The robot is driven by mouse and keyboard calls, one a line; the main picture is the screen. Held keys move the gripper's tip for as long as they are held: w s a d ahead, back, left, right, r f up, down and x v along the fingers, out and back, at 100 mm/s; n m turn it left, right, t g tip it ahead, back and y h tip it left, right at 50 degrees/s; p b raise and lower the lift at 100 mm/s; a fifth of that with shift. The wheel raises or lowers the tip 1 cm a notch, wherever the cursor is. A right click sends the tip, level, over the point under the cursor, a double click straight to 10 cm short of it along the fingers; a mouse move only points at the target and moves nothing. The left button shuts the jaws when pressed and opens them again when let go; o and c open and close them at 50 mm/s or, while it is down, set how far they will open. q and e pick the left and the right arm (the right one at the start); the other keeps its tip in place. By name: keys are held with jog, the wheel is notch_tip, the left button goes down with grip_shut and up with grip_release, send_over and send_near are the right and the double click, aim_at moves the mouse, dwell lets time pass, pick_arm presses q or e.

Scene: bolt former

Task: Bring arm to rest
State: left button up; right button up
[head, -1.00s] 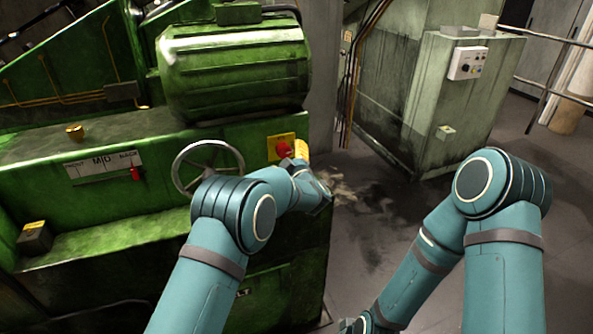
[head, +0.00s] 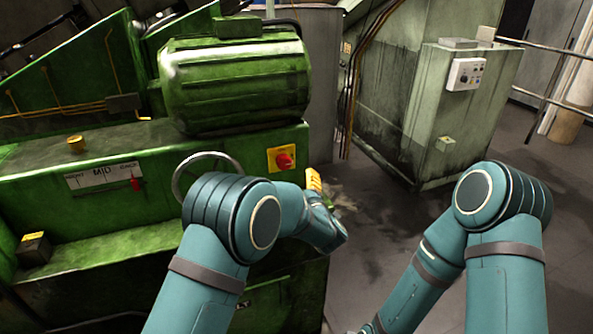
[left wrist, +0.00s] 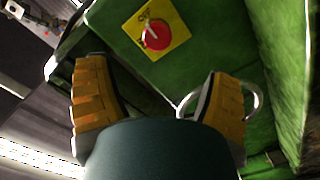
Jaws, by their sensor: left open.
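My left arm reaches in from the left in the head view. Its gripper (head: 314,182) shows only as a yellow finger just right of the green machine's front corner, partly hidden by my wrist. In the left wrist view the gripper (left wrist: 158,98) has its two yellow fingers wide apart with nothing between them. The red rotary switch (head: 285,161) on its yellow plate is clear of the gripper. The switch also shows ahead of the fingers in the left wrist view (left wrist: 156,36). My right arm is bent down at the right; its gripper is out of sight.
The green machine (head: 90,215) fills the left, with a handwheel (head: 190,160) partly behind my left arm and a big motor housing (head: 235,85) on top. A grey-green cabinet (head: 450,110) with a control box (head: 466,74) stands behind. Floor (head: 385,215) between is open.

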pick_arm(q)
jog(key=s+a+f+m+g+h, duration=0.3)
jog(key=s+a+f, duration=0.2)
jog(key=f, duration=0.4)
jog(key=s+a+f+m+g+h, duration=0.25)
jog(key=s+a+f+g, duration=0.2)
jog(key=f, duration=0.55)
jog(key=s+a+f+m+g+h, duration=0.1)
jog(key=s+f+g, duration=0.1)
jog(key=s, duration=0.7)
jog(key=s+a+f+m+g+h, duration=0.1)
jog(key=s+f+m+g, duration=0.1)
jog(key=s, duration=0.7)
jog(key=s+a+f+m+g+h, duration=0.1)
jog(key=s+g, duration=0.3)
jog(key=s, duration=0.5)
jog(key=shift+s+a+f+m+h, duration=0.35)
jog(key=shift+a+f+m, duration=0.25)
jog(key=shift+f, duration=0.15)
jog(key=shift+w, duration=0.1)
